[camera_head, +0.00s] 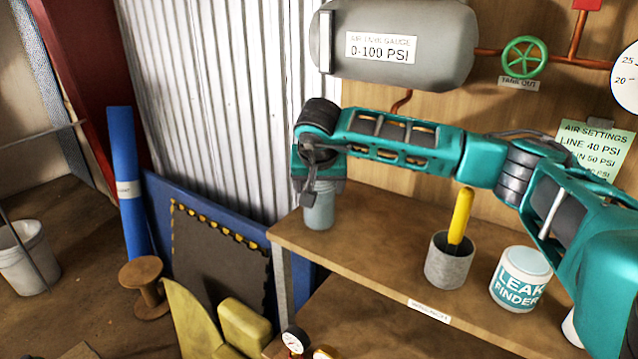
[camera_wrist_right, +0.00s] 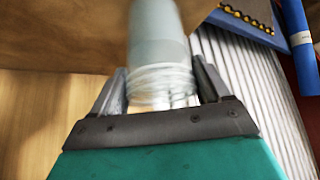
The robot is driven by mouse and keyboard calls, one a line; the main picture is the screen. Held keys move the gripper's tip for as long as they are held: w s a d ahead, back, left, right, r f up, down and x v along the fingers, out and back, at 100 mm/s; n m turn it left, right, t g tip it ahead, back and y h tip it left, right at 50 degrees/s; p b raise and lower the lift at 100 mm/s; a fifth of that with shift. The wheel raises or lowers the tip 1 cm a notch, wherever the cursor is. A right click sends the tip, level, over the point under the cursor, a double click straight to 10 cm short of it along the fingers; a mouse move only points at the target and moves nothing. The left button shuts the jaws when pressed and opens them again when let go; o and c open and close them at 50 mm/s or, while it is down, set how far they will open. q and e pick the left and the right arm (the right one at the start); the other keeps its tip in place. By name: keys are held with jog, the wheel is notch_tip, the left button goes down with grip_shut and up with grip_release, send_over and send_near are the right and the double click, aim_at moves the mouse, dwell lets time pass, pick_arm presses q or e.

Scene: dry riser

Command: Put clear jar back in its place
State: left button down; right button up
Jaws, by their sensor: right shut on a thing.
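The clear jar (camera_head: 319,210) is a pale, see-through cylinder at the left end of the wooden shelf (camera_head: 372,241). My right gripper (camera_head: 318,184) comes down over it from above and is shut on its upper part. In the right wrist view the jar (camera_wrist_right: 158,45) stands between the two fingers of the gripper (camera_wrist_right: 160,88), with its ribbed neck nearest the palm. The jar looks upright. I cannot tell whether its base touches the shelf. My left gripper is not in view.
A grey cup with a yellow-handled tool (camera_head: 449,262) and a white leak finder tub (camera_head: 519,279) stand further right on the shelf. A grey tank (camera_head: 400,75) hangs above. Blue and dark panels (camera_head: 225,262) lean left of the shelf. Shelf between jar and cup is clear.

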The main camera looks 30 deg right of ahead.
jog(key=o, duration=1.5)
jog(key=shift+f, duration=0.1)
jog(key=shift+o, duration=0.2)
